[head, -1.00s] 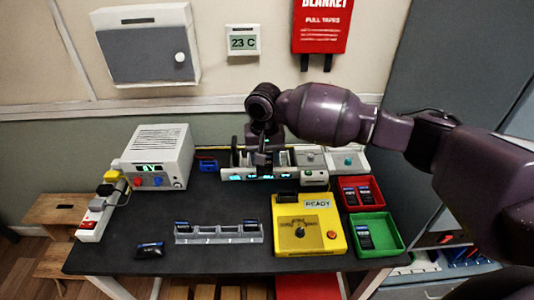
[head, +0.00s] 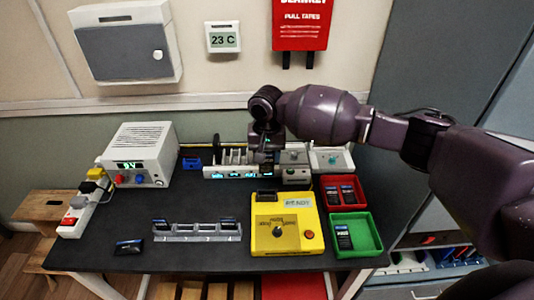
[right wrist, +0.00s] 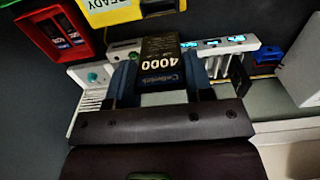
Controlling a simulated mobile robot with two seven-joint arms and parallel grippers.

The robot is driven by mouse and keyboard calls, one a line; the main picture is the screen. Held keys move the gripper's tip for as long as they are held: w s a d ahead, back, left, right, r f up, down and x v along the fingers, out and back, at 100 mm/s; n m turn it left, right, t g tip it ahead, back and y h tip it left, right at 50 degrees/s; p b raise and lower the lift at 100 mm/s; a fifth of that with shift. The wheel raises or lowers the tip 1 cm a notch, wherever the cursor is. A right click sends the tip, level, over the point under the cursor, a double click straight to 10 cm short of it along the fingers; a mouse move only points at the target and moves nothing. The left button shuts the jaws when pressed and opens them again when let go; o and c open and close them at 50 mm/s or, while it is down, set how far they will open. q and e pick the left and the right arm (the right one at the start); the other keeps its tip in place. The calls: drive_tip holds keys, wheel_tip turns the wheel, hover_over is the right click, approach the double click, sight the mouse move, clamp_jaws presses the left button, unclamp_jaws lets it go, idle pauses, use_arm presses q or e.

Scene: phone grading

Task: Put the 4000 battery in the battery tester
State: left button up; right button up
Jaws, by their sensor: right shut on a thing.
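My right gripper (head: 267,153) is shut on a dark battery labelled 4000 (right wrist: 162,65), seen close up between the fingers in the right wrist view. In the head view the gripper is over the right part of the white charging rack (head: 215,172), and the battery is hard to make out there. The yellow tester (head: 262,245), with a dial and a READY display, stands on the table in front of the rack. It also shows at the top of the right wrist view (right wrist: 128,10). My left gripper is not in view.
A red tray (head: 326,206) and a green tray (head: 372,250) hold batteries, right of the tester. A grey holder (head: 195,238) with batteries and a loose battery (head: 129,246) lie to its left. A white power supply (head: 142,148) stands at the back left. The table's middle left is clear.

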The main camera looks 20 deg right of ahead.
sight(267, 173)
wheel_tip(267, 173, down, 2)
wheel_tip(267, 173, down, 3)
drive_tip(key=shift+f+b, duration=0.2)
drive_tip(key=shift+b, duration=0.7)
drive_tip(key=shift+d+f+b, duration=0.1)
drive_tip(key=shift+f+b, duration=0.35)
drive_tip(key=shift+b, duration=0.15)
drive_tip(key=shift+f+b, duration=0.8)
drive_tip(key=shift+b, duration=0.1)
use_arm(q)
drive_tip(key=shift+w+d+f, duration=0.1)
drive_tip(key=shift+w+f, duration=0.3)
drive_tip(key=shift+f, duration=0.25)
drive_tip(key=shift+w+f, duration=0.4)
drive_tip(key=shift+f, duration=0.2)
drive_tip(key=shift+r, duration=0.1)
use_arm(e)
drive_tip(key=shift+r, duration=0.1)
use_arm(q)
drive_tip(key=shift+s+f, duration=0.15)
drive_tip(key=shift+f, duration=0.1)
use_arm(e)
drive_tip(key=shift+f, duration=1.45)
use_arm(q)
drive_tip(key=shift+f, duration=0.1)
use_arm(e)
drive_tip(key=shift+f, duration=0.55)
